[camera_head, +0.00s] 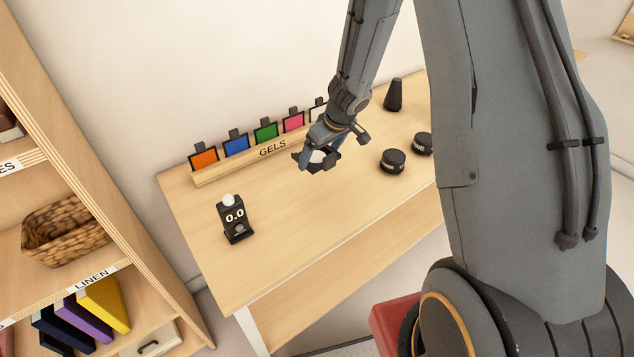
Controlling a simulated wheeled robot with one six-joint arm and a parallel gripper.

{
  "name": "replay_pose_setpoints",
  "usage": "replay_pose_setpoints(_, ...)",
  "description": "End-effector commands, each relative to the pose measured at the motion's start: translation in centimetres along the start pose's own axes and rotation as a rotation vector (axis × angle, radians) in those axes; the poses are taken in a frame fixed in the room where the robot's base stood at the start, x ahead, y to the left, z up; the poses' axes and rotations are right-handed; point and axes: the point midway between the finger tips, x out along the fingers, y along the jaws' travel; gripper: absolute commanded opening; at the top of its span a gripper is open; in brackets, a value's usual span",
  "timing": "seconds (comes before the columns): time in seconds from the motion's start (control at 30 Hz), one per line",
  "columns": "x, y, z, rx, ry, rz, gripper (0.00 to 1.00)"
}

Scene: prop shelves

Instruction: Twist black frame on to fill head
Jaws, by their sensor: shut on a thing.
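My gripper (318,160) hangs over the table, in front of the right part of the gel rack. It is shut on a small dark thing with a pale middle (318,156); the fingers hide much of it, so I cannot tell whether it is the black frame. A small upright black unit (236,222) with a white dome on top and a painted face stands at the front left of the table, apart from the gripper. I cannot tell whether it is the fill head.
The wooden rack marked GELS (224,174) holds orange, blue, green and pink framed gels and a pale one partly behind my arm. A black cone (394,95) and two round black pieces (392,161) stand on the right. Shelves (95,150) stand left; the table's front middle is clear.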

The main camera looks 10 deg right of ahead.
Motion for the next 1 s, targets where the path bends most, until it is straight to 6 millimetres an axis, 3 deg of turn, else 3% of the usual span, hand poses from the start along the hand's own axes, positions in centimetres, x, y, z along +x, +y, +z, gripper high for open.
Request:
replay_pose_setpoints(0.2,0.3,0.0,0.1,0.001,0.0,0.0,0.61)
replay_pose_setpoints(0.5,4.1,0.0,1.7,0.002,0.0,0.0,0.61)
replay_pose_setpoints(0.73,5.4,0.0,2.2,0.002,0.0,0.0,0.61)
replay_pose_setpoints(1.0,8.3,0.0,3.4,0.003,0.0,-0.001,0.61)
